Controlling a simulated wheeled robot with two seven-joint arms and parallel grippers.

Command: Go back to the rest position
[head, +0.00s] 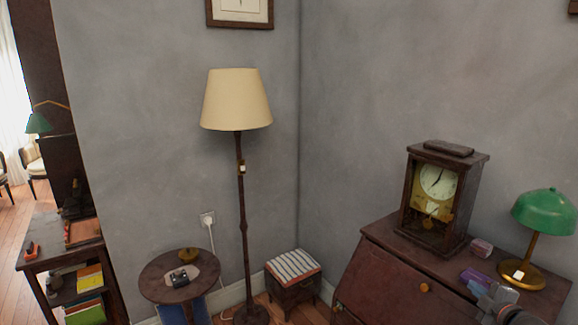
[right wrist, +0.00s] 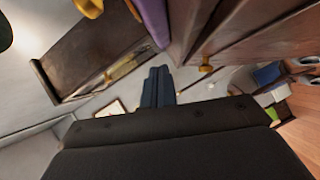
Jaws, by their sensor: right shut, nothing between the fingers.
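My right gripper (head: 494,297) shows at the bottom right of the head view, by the front right of the wooden desk (head: 400,274), close to a purple item (head: 478,280). In the right wrist view its dark fingers (right wrist: 158,86) are together with nothing between them. I cannot tell whether the gripper touches the desk. My left gripper is not in the head view.
To the left are a striped stool (head: 293,268), a floor lamp (head: 237,100), a round table (head: 155,281) and a shelf (head: 45,244).

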